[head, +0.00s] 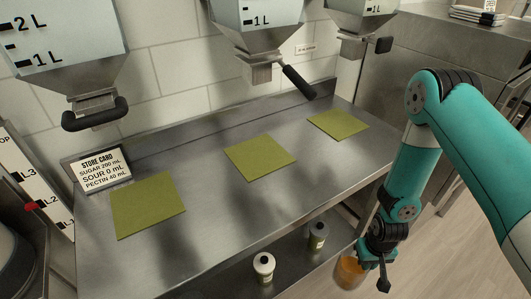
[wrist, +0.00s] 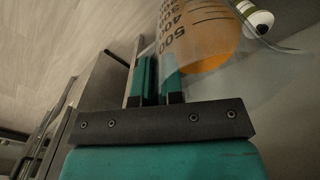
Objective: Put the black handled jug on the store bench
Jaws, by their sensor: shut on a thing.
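The jug (head: 351,272) is clear, with orange contents, and hangs beside the bench's front right edge, below its top. In the wrist view the jug (wrist: 195,35) shows printed marks such as 400 and 500. My gripper (head: 372,257) is shut on the jug at its side; the fingers also show in the wrist view (wrist: 158,78). The handle is mostly hidden at the fingers. The steel store bench (head: 215,205) carries a store card (head: 101,167) reading sugar 200 mL, sour 0 mL, pectin 40 mL.
Three green mats lie on the bench: left (head: 148,205), middle (head: 260,157) and right (head: 338,124). Hoppers with black levers hang above, the middle lever (head: 299,82) low. A white-topped bottle (head: 264,268) and a grey one (head: 318,235) stand on the lower shelf.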

